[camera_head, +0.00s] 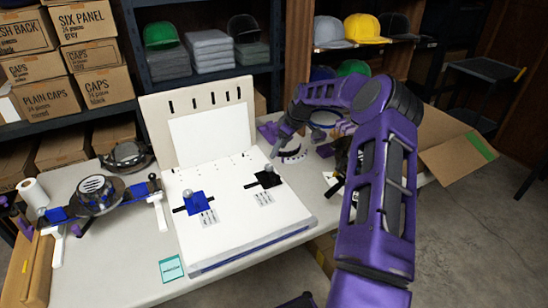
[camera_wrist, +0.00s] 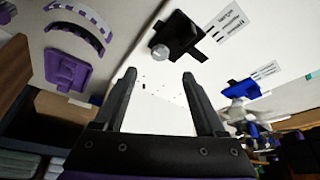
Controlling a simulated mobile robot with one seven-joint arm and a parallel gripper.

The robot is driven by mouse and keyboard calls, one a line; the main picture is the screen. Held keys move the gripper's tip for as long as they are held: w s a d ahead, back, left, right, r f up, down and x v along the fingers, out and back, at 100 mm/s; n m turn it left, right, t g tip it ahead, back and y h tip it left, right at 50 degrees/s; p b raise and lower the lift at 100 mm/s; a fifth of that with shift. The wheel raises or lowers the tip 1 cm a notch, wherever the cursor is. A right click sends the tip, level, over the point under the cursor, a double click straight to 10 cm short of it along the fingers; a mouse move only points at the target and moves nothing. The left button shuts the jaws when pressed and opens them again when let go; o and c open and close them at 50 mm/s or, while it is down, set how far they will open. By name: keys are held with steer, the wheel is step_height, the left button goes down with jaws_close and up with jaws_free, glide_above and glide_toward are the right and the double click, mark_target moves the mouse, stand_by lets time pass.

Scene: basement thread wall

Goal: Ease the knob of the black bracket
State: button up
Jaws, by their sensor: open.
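The black bracket (camera_head: 265,180) lies on the right part of the white board (camera_head: 245,224), with a small light knob on top. In the wrist view the black bracket (camera_wrist: 181,37) is beyond my fingertips, with its round metallic knob (camera_wrist: 160,51) at its near side. My gripper (camera_wrist: 160,80) is open and empty, apart from the bracket. In the head view my gripper (camera_head: 276,150) is beyond the bracket; its fingers are too small there to make out. A blue bracket (camera_head: 194,203) with a silver knob sits to the left on the board.
An upright panel (camera_head: 198,92) stands at the back of the board. A cap-holding fixture (camera_head: 97,195) is at the left of the table. Purple parts (camera_wrist: 68,68) lie near my gripper. An open cardboard box (camera_head: 455,145) is at the right.

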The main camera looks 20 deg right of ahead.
steer(key=v, duration=0.8)
steer(key=shift+r, duration=0.15)
steer(key=shift+a, duration=0.1)
